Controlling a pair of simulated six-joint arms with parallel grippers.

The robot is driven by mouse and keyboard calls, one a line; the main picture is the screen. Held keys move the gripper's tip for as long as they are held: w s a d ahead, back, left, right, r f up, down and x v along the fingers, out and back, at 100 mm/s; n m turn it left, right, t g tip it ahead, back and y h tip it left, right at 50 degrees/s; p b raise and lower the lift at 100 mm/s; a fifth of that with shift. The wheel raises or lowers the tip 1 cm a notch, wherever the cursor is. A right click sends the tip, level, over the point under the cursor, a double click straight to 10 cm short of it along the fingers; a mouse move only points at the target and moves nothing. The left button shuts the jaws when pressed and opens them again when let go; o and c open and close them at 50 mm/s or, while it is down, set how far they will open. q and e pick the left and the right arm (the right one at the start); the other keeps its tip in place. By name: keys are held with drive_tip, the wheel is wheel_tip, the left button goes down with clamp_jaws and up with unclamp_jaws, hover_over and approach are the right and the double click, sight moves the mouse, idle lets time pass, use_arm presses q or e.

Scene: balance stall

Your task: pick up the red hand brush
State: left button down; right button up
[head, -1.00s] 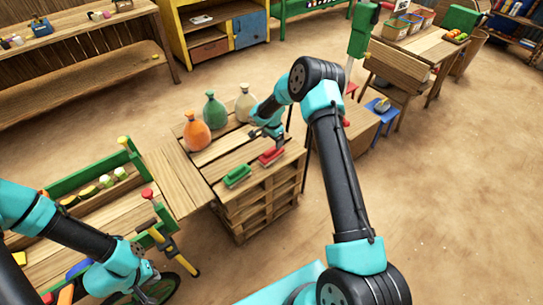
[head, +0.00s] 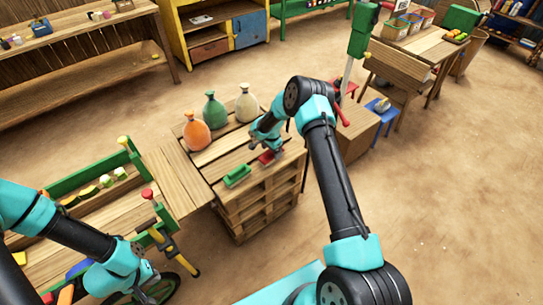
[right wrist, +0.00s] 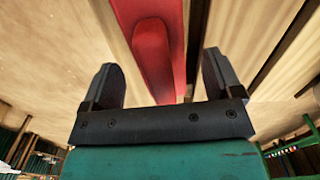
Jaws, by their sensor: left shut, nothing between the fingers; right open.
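The red hand brush (head: 266,158) lies on top of the wooden pallet stack (head: 262,190), near its right front edge. My right gripper (head: 272,146) is just above it and hides part of it. In the right wrist view the red brush (right wrist: 153,55) runs lengthwise between the two open fingers of my right gripper (right wrist: 160,85), with a gap to each finger. My left gripper (head: 150,292) is shut and empty at the lower left, far from the brush, beside the green-framed cart.
A green brush (head: 237,176) lies left of the red one on the pallets. The green cart (head: 120,185) is at left. Open floor lies to the right.

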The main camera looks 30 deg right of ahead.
wheel_tip(320, 180, down, 2)
idle(0.5)
drive_tip(key=c, duration=1.1)
drive_tip(key=shift+r, duration=0.15)
wheel_tip(320, 180, up, 4)
drive_tip(key=shift+f, duration=0.15)
drive_tip(key=s+a, duration=0.2)
drive_tip(key=s, duration=0.2)
drive_tip(key=s+a, duration=0.3)
drive_tip(key=s, duration=0.2)
drive_tip(key=s+a+r, duration=0.1)
drive_tip(key=s+a, duration=0.1)
drive_tip(key=s, duration=0.3)
drive_tip(key=shift+a, duration=0.25)
